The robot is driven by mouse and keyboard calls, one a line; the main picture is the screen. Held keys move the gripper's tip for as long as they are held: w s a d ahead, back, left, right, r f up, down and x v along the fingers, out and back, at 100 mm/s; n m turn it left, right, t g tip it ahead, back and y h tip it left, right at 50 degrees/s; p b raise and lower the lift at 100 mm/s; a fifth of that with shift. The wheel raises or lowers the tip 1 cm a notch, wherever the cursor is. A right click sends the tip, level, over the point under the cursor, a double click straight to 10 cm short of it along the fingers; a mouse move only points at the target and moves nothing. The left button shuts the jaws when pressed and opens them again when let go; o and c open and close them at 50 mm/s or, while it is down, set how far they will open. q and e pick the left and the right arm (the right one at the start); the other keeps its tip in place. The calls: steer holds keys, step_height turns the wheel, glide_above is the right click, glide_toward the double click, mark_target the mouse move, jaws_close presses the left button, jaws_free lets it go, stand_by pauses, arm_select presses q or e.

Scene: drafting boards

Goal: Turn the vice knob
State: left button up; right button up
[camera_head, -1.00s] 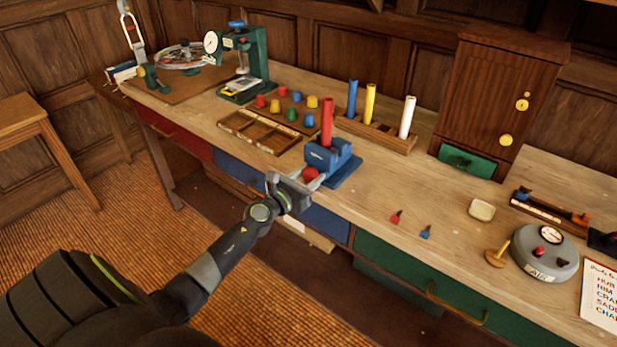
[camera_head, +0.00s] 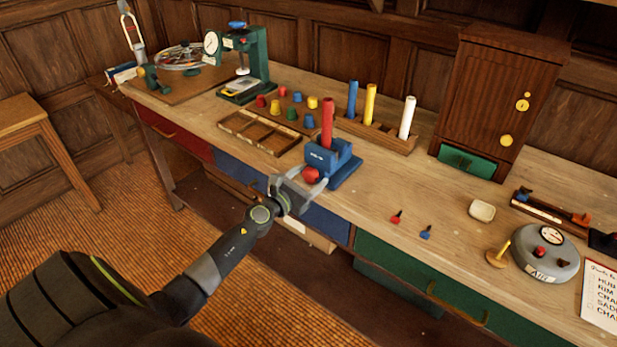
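The blue vice (camera_head: 345,166) stands at the front edge of the bench and holds an upright red cylinder (camera_head: 327,124). Its red knob (camera_head: 310,175) faces the front, toward my arm. My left gripper (camera_head: 308,181) reaches up from the lower left, with its two pale fingers on either side of the red knob. Whether the fingers touch the knob is too small to tell. My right gripper is not in view.
A compartmented wooden tray (camera_head: 262,133) and several coloured pegs lie left of the vice. A wooden rack (camera_head: 378,133) with blue, yellow and white cylinders stands behind it.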

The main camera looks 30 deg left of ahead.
arm_select(q)
steer(key=shift+r, duration=0.1)
steer(key=shift+s, duration=0.5)
steer(key=s+a+b, duration=0.1)
steer(key=s+b, duration=0.1)
steer(key=s, duration=1.4)
steer(key=shift+s+a+b, duration=0.15)
steer(key=shift+b, duration=0.15)
